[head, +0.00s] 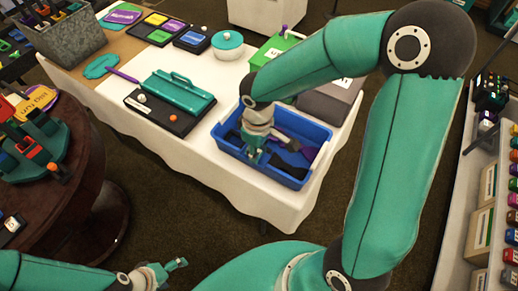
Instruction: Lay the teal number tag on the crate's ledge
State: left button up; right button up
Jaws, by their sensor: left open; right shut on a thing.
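The blue crate (233,154) stands at the front right of the white-clothed table. Dark and purple pieces lie inside it. My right gripper (256,157) reaches down into the crate's left middle part, fingers low. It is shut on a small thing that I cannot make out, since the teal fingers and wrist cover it. I cannot pick out the teal number tag for sure, nor tell whether the held thing touches the crate. My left gripper (178,268) is open and empty at the bottom left, off the table above the floor.
A dark board (152,116) with a teal handled block (180,93) lies left of the crate. A grey box (327,104) and a green box (270,50) stand behind it. A dark round table (85,185) is at the left, shelves at the right.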

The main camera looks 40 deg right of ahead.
jog(key=shift+s+f+b, duration=0.25)
jog(key=shift+f+b, duration=0.05)
jog(key=shift+f, duration=0.35)
jog(key=o, duration=0.5)
jog(key=shift+o, duration=1.6)
jog(key=shift+w+d+f, duration=0.1)
jog(key=shift+w+f, duration=0.05)
jog(key=shift+w+r, duration=0.1)
jog(key=shift+r, duration=0.1)
jog(key=shift+r, duration=0.1)
